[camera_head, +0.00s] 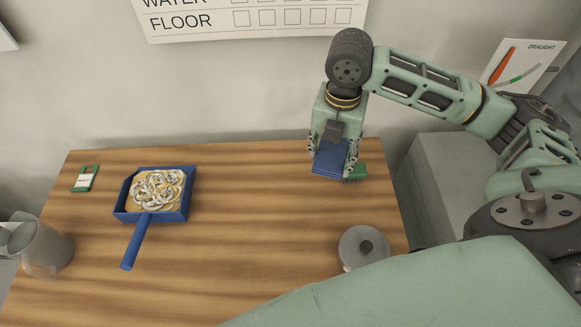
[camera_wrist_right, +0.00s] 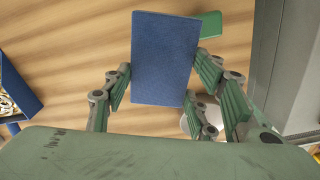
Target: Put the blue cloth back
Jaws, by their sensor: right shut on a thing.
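The blue cloth (camera_head: 329,160) is a flat, folded blue rectangle at the back right of the wooden table. My right gripper (camera_head: 334,163) is shut on it from above. Whether the cloth touches the table I cannot tell. My left gripper is not in view.
A blue dustpan (camera_head: 135,243) full of pale curled scraps (camera_head: 158,189) lies on the table's left half. A green-and-white packet (camera_head: 86,179) is at the back left, a clear jug (camera_head: 40,248) at the left edge, a round grey lidded thing (camera_head: 362,248) at the front right. The table's middle (camera_head: 255,230) is clear.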

